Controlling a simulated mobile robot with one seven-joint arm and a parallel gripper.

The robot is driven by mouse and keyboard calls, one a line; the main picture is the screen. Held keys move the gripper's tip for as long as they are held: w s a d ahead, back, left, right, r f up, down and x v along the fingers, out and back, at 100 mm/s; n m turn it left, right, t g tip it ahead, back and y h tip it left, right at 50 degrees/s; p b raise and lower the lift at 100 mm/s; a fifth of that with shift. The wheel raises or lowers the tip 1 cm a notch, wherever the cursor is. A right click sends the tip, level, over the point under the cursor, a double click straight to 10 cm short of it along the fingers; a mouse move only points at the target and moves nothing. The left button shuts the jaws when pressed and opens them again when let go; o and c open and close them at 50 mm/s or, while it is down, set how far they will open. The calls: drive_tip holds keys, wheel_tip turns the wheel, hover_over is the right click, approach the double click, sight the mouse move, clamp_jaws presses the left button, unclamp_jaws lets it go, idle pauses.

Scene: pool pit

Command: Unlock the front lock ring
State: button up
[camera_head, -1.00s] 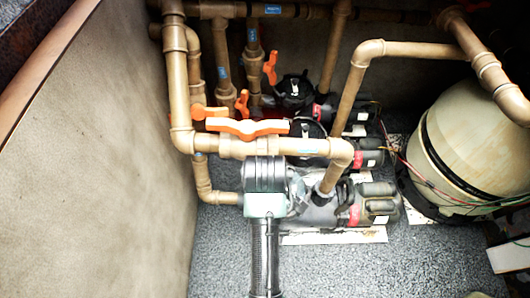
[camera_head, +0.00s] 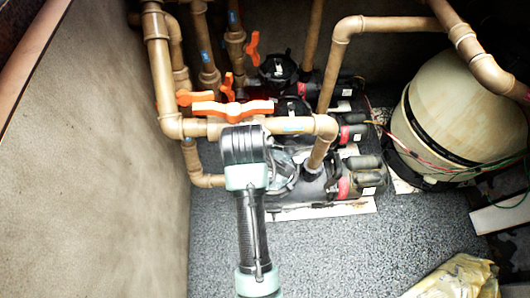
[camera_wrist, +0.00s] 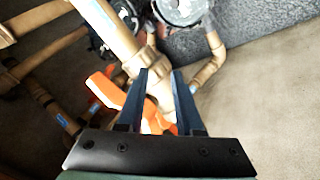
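The front pump (camera_head: 345,183) lies on the pit floor with a round clear lid (camera_head: 284,168) at its left end, partly hidden behind my arm. A separate lock ring cannot be made out there. In the wrist view a round clear lid (camera_wrist: 180,8) shows at the top edge, cut off by the frame. My gripper (camera_wrist: 162,72) is open and empty, its two dark fingers apart, with a tan pipe and an orange valve handle (camera_wrist: 108,88) beyond them. It is apart from the lid. In the head view my fingers are hidden behind my dark wrist.
Tan pipes (camera_head: 236,127) with orange handles (camera_head: 232,111) cross above the front pump. Two more pumps, one with a black lid (camera_head: 278,67), stand behind. A beige tank (camera_head: 460,110) stands right, a yellow bag (camera_head: 455,280) front right. A wall (camera_head: 100,150) bounds the left. Gravel floor (camera_head: 340,255) is open in front.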

drive_tip(key=s+f+n+h+b, duration=0.1)
drive_tip(key=f+n, duration=0.1)
drive_tip(key=f, duration=0.3)
drive_tip(key=s+a+f+n+g+h+b, duration=0.1)
drive_tip(key=s+f+n, duration=0.1)
drive_tip(key=f, duration=0.3)
drive_tip(key=s+f+n+g+h+b, duration=0.1)
drive_tip(key=f+n, duration=0.2)
drive_tip(key=f, duration=0.2)
drive_tip(key=shift+s+a+f+h+b, duration=0.15)
drive_tip(key=shift+s+f+h+b, duration=0.15)
drive_tip(key=shift+h+b, duration=0.1)
clamp_jaws()
drive_tip(key=n+h+b, duration=0.3)
drive_tip(key=n+b, duration=0.5)
drive_tip(key=b, duration=0.2)
approach(288, 190)
drive_tip(key=shift+t, duration=0.3)
drive_tip(key=x, duration=0.6)
drive_tip(key=shift+s+f, duration=0.25)
